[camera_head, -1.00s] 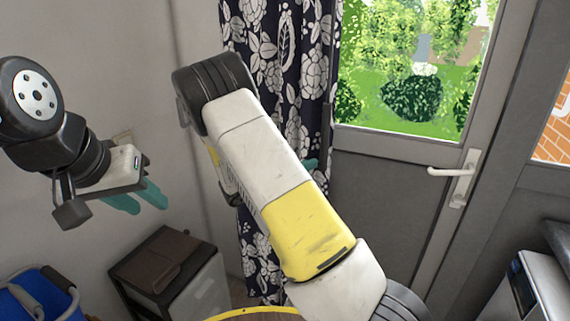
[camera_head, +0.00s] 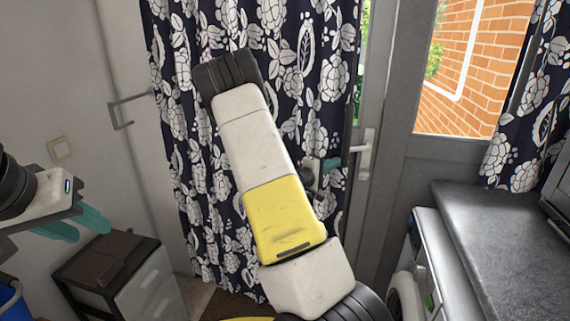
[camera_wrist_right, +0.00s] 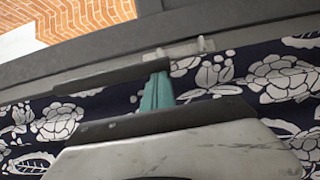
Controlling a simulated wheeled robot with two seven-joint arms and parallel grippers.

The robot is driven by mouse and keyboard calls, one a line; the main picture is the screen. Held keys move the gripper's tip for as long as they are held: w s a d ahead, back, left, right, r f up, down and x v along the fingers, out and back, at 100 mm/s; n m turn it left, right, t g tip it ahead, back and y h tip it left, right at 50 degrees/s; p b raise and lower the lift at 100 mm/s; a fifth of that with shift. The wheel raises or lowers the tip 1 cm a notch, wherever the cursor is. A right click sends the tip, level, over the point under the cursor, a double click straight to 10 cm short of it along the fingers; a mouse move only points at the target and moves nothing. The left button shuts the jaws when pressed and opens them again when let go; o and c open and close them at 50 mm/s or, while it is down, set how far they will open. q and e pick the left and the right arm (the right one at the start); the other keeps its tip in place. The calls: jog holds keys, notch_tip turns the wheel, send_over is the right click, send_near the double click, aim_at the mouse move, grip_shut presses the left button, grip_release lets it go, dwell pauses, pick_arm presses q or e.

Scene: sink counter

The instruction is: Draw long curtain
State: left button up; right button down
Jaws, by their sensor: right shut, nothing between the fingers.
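The long curtain (camera_head: 280,45), navy with white flowers, hangs spread over most of the grey door, its right edge near the door handle (camera_head: 364,152). My right arm crosses in front of it. My right gripper (camera_head: 331,165) is at the curtain's right edge, its teal fingertips partly hidden. In the right wrist view the shut teal fingers (camera_wrist_right: 157,93) are against or very near the curtain (camera_wrist_right: 275,80); I cannot tell if they touch it. My left gripper (camera_head: 72,226) is open and empty at the far left, away from the curtain.
A drawer cabinet (camera_head: 150,285) stands below at left, beside a blue bucket (camera_head: 12,303). A dark counter (camera_head: 490,225) and a washing machine (camera_head: 408,290) are at right. A shorter patterned curtain (camera_head: 535,110) hangs by the brick-facing window (camera_head: 470,70).

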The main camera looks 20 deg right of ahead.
jog(key=s+d, duration=0.7)
jog(key=d, duration=0.3)
jog(key=shift+s+d, duration=0.25)
jog(key=shift+s, duration=0.05)
